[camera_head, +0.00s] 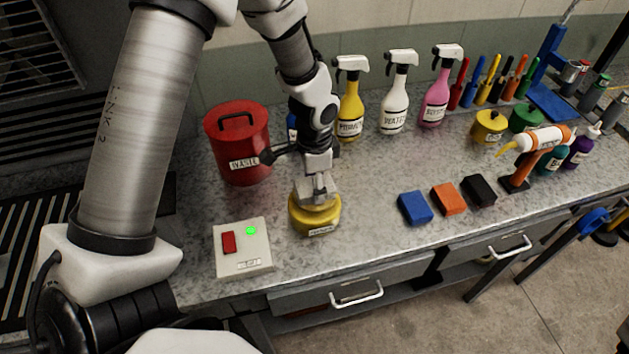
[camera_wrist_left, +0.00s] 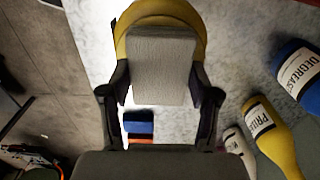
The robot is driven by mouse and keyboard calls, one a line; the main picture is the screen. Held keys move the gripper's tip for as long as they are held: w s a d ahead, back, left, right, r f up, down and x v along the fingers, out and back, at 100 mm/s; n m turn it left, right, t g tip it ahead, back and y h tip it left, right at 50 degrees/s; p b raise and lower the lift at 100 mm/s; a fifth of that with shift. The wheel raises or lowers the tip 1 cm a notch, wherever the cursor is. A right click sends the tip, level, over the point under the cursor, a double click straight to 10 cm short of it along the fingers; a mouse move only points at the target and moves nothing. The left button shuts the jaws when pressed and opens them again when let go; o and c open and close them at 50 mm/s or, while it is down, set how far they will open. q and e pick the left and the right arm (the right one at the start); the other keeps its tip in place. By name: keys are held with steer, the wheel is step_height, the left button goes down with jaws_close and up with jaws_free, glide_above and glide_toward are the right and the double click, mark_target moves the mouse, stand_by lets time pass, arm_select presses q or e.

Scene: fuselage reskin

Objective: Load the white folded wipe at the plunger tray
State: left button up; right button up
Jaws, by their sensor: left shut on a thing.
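In the wrist view a white folded wipe (camera_wrist_left: 162,66) sits between the fingers of my left gripper (camera_wrist_left: 160,95), which is shut on it. The wipe covers much of the yellow round plunger tray (camera_wrist_left: 158,12) beyond it. In the head view my left gripper (camera_head: 315,180) points down over the yellow plunger tray (camera_head: 313,219), with the wipe (camera_head: 317,192) at its tips, low at the tray's top. I cannot tell whether the wipe touches the tray. My right gripper is not in view.
A red waste bin (camera_head: 238,147) stands behind left, and a switch box (camera_head: 243,252) with a green light is at front left. Spray bottles (camera_head: 394,95) stand behind. Blue, orange and black blocks (camera_head: 448,199) lie right. The bench between tray and blocks is clear.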

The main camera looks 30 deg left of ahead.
arm_select(q)
steer(key=shift+f, duration=0.35)
steer(key=shift+r, duration=0.1)
stand_by(0.6)
step_height(320, 180, up, 7)
steer(key=p, duration=0.6)
steer(key=shift+p, duration=0.35)
steer(key=shift+s, duration=0.1)
